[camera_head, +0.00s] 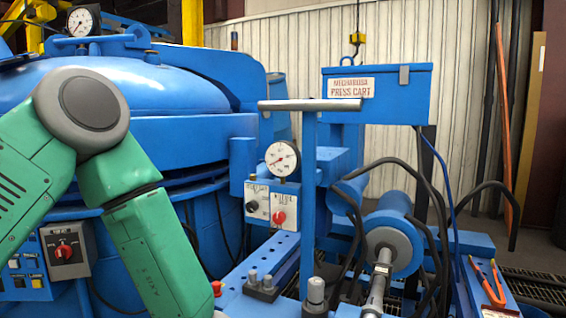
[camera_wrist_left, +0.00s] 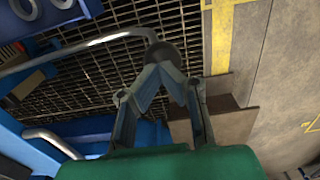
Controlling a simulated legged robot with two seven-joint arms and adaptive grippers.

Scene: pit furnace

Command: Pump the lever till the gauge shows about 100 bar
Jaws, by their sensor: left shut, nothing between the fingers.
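A blue press cart (camera_head: 376,84) stands right of centre in the head view. A tall blue post with a grey crossbar (camera_head: 310,104) rises from it; I cannot tell whether this is the pump lever. The cart's round white gauge (camera_head: 283,158) sits left of the post, its reading too small to tell. My left arm reaches down at the left, its gripper out of the head view. In the left wrist view my left gripper (camera_wrist_left: 168,66) is shut and empty, fingertips together. A dark round piece (camera_wrist_left: 164,54) at the end of a curved grey bar (camera_wrist_left: 95,43) shows by the fingertips; contact is unclear.
A large blue furnace vessel (camera_head: 150,85) with its own gauge (camera_head: 83,20) fills the left. A panel with a red knob (camera_head: 279,217) sits under the cart gauge. Black hoses loop around a cylinder (camera_head: 398,235) at the right. Orange-handled pliers (camera_head: 490,287) lie at lower right.

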